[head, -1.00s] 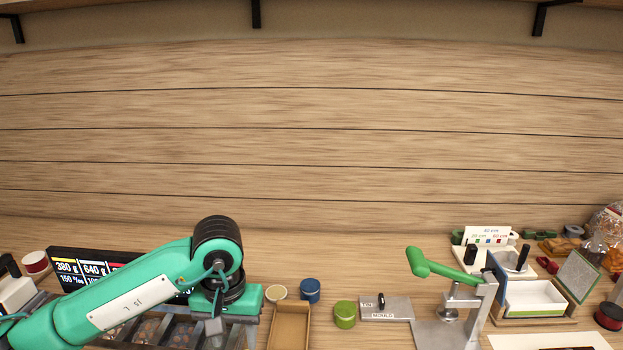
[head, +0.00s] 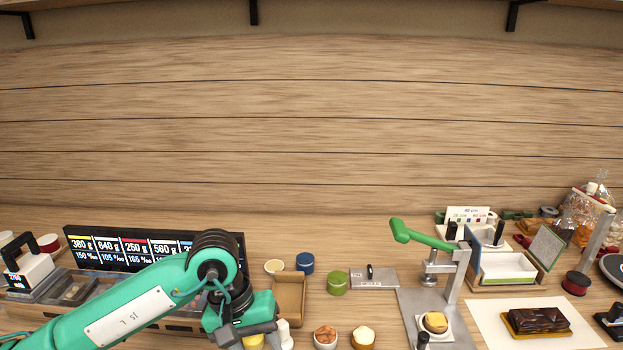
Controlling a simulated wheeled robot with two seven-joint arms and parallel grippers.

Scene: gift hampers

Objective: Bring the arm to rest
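My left arm is green with black joints and comes in from the lower left in the head view. Its wrist hangs over the table in front of the price display. Only the grey upper part of my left gripper (head: 256,331) shows at the bottom edge. Its fingertips are hidden or out of frame, so I cannot see whether it is open or holds anything. My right arm and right gripper are not in view.
Near the wrist are an open cardboard box (head: 290,298), a green tin (head: 337,282), a blue tin (head: 305,264) and two small filled bowls (head: 326,338). A press with a green lever (head: 420,235) stands right of centre. A chocolate block (head: 538,320) lies on white paper (head: 487,322).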

